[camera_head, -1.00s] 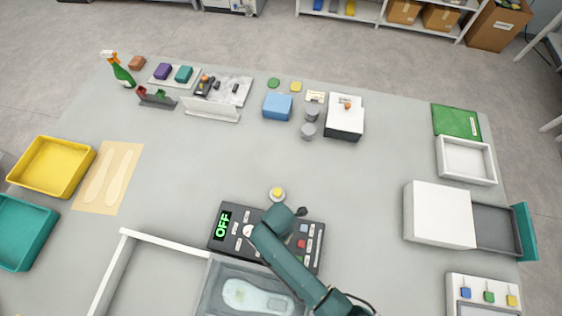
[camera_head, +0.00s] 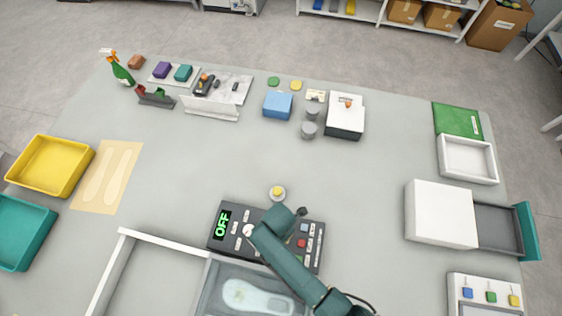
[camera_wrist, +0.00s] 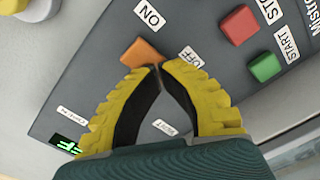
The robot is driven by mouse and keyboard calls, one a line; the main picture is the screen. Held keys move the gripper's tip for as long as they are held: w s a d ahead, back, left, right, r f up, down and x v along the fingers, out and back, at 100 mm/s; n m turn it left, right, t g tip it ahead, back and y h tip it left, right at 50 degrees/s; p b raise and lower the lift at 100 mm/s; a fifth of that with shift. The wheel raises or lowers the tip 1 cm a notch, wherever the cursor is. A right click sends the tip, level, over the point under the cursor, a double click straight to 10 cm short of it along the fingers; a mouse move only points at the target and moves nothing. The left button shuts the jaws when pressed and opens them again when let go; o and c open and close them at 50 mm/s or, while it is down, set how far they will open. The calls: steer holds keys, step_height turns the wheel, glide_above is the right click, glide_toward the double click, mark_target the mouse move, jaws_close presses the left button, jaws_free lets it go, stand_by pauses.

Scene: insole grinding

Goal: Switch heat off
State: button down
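The dark control panel (camera_head: 226,245) lies at the front middle of the table. Its green display (camera_head: 223,223) reads OFF in the head view, and part of it shows in the wrist view (camera_wrist: 68,145). An orange switch (camera_wrist: 140,54) sits on the panel between the ON label (camera_wrist: 149,14) and the OFF label (camera_wrist: 190,60). My gripper (camera_wrist: 159,67) has its yellow fingertips together right at the switch's lower edge. Its fingers look empty. I cannot tell whether the tips touch the switch. In the head view my arm hides the panel's middle.
A red button (camera_wrist: 239,25) and a green button (camera_wrist: 265,67) sit right of the fingertips. A yellow-topped button (camera_head: 277,192) stands behind the panel. A grey tray with a pale insole (camera_head: 250,296) lies in front. The table's middle is clear.

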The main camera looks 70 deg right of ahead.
steer(key=shift+r+p, duration=3.6)
steer(key=shift+p, duration=0.15)
steer(key=shift+f, duration=0.1)
